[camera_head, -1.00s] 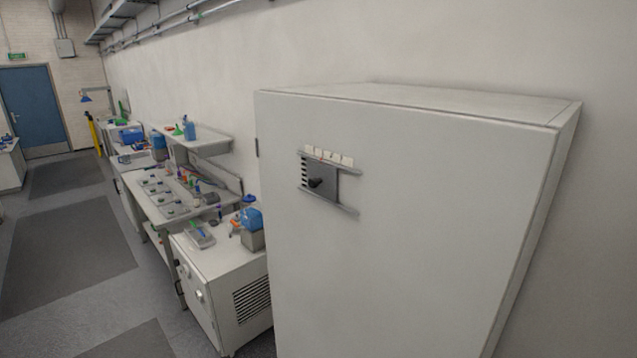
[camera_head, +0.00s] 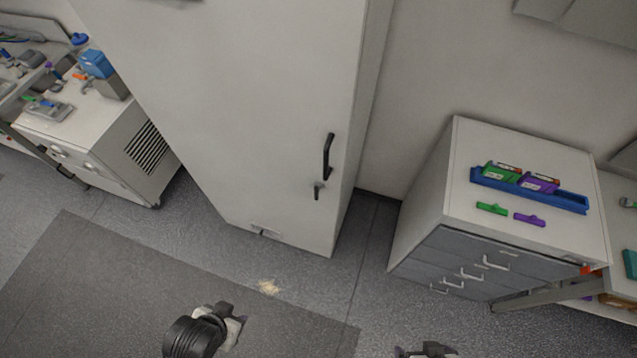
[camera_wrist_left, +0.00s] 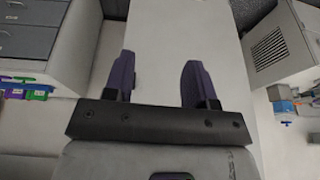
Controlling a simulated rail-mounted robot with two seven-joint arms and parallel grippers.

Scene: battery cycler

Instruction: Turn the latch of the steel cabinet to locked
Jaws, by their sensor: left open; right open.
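The steel cabinet (camera_head: 250,110) is a tall pale box with its door shut. A long black bar handle (camera_head: 327,157) is on its door near the right edge. A small black latch (camera_head: 317,190) sits just below the handle; I cannot tell which way it is set. My left gripper (camera_head: 236,322) is open and empty in front of the cabinet, apart from it. In the left wrist view the fingers (camera_wrist_left: 158,80) are spread, with the cabinet's pale surface (camera_wrist_left: 170,35) behind them. My right gripper (camera_head: 430,351) is at the bottom edge, partly cut off, open and apart from the cabinet.
A drawer unit (camera_head: 425,215) stands to the right, with a blue tray (camera_head: 570,202) of green and purple boxes on top. A low white unit (camera_head: 110,140) with a vent stands to the left. The floor before the cabinet is clear, with a dark mat (camera_head: 90,290).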

